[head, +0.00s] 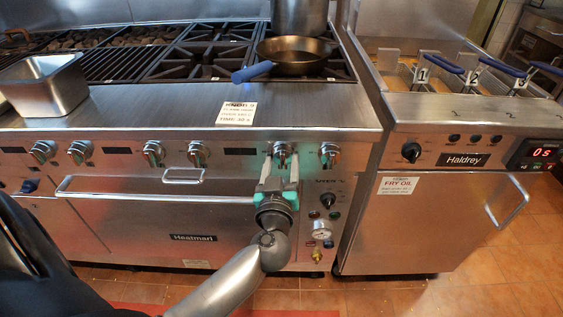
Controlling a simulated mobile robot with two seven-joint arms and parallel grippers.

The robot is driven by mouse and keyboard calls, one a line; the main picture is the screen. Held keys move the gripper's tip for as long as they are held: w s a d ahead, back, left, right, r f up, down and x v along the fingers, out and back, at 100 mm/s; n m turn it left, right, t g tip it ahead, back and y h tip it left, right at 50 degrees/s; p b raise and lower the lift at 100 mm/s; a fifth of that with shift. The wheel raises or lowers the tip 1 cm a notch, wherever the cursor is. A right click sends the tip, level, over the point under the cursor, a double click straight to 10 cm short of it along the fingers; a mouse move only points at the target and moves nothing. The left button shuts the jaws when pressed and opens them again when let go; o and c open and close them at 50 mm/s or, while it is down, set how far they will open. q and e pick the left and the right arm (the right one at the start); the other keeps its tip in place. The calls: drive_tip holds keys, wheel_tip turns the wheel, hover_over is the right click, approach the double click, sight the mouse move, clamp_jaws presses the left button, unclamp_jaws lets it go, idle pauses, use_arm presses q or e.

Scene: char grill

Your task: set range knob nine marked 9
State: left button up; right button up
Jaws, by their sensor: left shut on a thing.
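My left gripper (282,167) is at the front panel of the Heatmari range (200,220). Its two fingers are shut on a range knob (282,149), one on each side, and the knob's top shows between and above them. Any number on the knob is too small to read. Another knob (329,152) is just to its right, and several similar knobs run along the panel to the left. A white card (237,113) on the range's front ledge reads "KNOB 9" at the top and a time of about 30 s at the bottom. My right gripper is not in view.
A frying pan (296,62) with a blue handle sits on the burners above the held knob, with a steel pot (299,18) behind. A steel pan (45,85) stands at left. The Haldrey fryer (440,220) with numbered baskets stands at right. An oven handle (155,197) crosses the front.

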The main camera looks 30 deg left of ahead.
use_arm(q)
drive_tip(key=c, duration=0.7)
